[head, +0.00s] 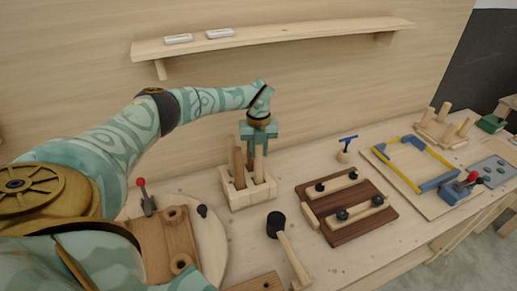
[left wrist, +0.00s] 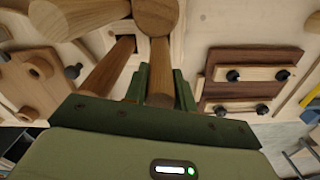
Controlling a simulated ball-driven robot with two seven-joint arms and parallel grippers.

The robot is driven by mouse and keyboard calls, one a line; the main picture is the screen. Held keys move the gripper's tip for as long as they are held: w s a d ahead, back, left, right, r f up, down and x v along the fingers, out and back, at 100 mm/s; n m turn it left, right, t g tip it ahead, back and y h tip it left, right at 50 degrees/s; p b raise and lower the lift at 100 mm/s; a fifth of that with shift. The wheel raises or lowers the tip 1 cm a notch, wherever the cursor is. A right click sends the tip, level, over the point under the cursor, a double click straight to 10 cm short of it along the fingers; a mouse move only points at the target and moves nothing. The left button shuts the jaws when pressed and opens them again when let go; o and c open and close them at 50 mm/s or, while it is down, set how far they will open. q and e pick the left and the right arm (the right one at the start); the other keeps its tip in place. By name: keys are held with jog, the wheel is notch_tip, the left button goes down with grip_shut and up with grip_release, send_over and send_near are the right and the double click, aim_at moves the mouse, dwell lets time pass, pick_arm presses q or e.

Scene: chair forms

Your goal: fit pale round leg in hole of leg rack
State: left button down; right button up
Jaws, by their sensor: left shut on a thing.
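The pale wooden leg rack (head: 250,198) stands on the bench, and its top also shows in the left wrist view (left wrist: 98,43). My left gripper (head: 258,143) points down over the rack. It is shut on the pale round leg (head: 259,165), which stands about upright with its lower end at the rack. The held leg also shows between the green fingers in the left wrist view (left wrist: 160,75). I cannot tell whether its lower end is inside a hole. A darker leg (head: 239,168) stands in the rack just to the left. My right gripper is out of view.
A mallet (head: 290,250) lies in front of the rack. A dark brown board (head: 345,232) with black knobs is to its right, and a red-knobbed clamp (head: 146,200) is to its left. A shelf (head: 280,38) runs along the wall above.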

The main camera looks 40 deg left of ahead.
pick_arm(q)
jog(key=shift+f, duration=0.3)
jog(key=c, duration=1.1)
grip_release()
jog(key=shift+o, duration=0.2)
jog(key=shift+r, duration=0.1)
notch_tip(320, 180, up, 16)
jog(key=shift+p, duration=0.35)
